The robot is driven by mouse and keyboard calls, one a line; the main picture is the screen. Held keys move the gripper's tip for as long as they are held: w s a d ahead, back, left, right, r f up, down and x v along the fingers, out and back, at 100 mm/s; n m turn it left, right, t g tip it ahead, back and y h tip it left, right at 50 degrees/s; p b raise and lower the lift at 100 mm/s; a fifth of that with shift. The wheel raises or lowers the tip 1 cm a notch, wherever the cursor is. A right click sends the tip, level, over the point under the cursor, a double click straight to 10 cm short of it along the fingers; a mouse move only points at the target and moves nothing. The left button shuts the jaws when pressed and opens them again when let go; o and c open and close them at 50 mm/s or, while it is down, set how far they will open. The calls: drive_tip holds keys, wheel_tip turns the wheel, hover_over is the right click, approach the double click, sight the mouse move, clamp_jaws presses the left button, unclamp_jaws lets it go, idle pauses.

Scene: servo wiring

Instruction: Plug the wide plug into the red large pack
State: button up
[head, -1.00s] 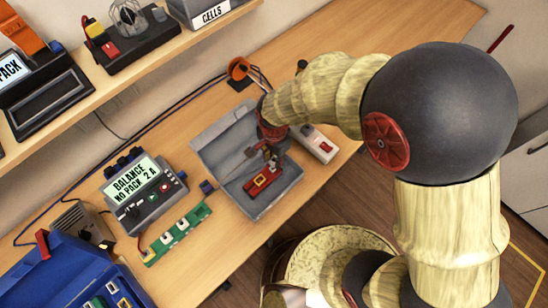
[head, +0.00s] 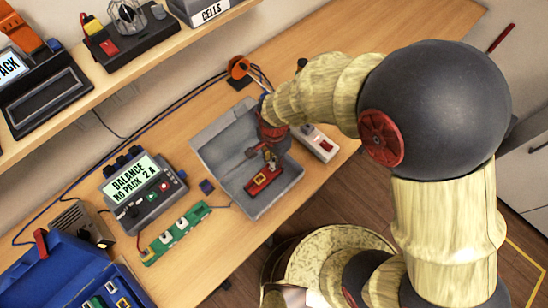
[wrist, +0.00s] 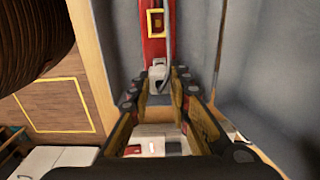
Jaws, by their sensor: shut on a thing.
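The red pack (head: 263,179) lies in the grey tray (head: 238,192), with a yellow-framed mark on its face. In the wrist view the red pack (wrist: 153,48) runs up from just beyond my fingertips. My gripper (head: 269,157) is low over the tray, at the pack's far end. In the wrist view my gripper (wrist: 158,92) is shut on a small pale grey plug (wrist: 158,73) with a grey cable passing up over the pack. The plug is at the pack's near end there; I cannot tell whether it is seated or only close to it.
A white device with a red part (head: 319,147) stands right behind the tray. A balance charger (head: 142,192), a green board (head: 178,234) and a small dark blue block (head: 206,187) are left of the tray. A blue case (head: 60,270) is at lower left. A shelf overhangs the back.

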sight(274, 160)
drive_tip(key=shift+f+b, duration=0.45)
drive_tip(key=shift+f, duration=0.35)
drive_tip(key=o, duration=1)
wheel_tip(274, 160, up, 12)
idle(0.6)
